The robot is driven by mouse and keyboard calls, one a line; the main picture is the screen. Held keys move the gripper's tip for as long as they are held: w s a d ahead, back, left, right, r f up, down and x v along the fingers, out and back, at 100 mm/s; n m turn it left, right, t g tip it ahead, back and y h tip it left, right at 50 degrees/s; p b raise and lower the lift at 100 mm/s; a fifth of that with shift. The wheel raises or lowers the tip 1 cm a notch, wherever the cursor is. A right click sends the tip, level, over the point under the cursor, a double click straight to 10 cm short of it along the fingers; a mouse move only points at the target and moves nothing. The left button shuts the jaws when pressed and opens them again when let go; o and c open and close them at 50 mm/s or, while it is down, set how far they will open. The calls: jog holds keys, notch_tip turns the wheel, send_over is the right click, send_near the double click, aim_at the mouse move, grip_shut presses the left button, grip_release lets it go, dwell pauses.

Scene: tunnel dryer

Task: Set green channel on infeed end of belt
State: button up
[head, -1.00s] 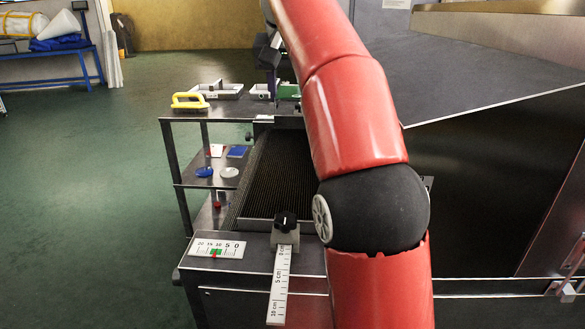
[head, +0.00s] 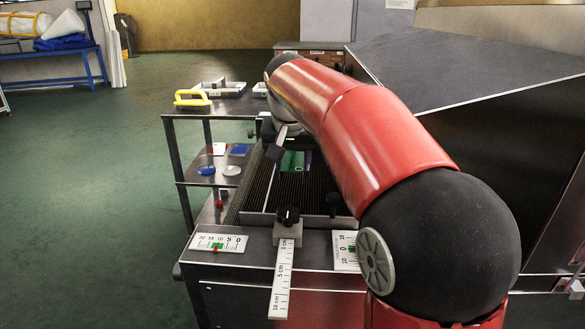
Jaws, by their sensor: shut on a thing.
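The green channel (head: 292,161) shows as a small green piece beneath the end of my arm, over the dark mesh belt (head: 259,185). My gripper (head: 294,151) is shut on the channel; the arm and wrist hide much of the fingers. Whether the channel touches the belt or hangs above it I cannot tell. The belt's near end lies just behind the metal front table with the black knob (head: 287,215). My red arm covers the belt's right side.
A side shelf at left carries a yellow handle (head: 192,97), a blue disc (head: 206,170) and trays. A large dark hood stands at right.

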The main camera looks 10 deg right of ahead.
jog(key=shift+f, duration=0.65)
jog(key=shift+f, duration=0.25)
jog(key=o, duration=1.1)
jog(key=shift+c, duration=0.2)
jog(key=shift+r, duration=0.1)
jog(key=shift+s+r, duration=0.1)
jog(key=shift+r, duration=0.35)
jog(key=p+v, duration=0.1)
jog(key=v, duration=1)
jog(key=shift+s+r, duration=0.15)
jog(key=shift+s, duration=0.05)
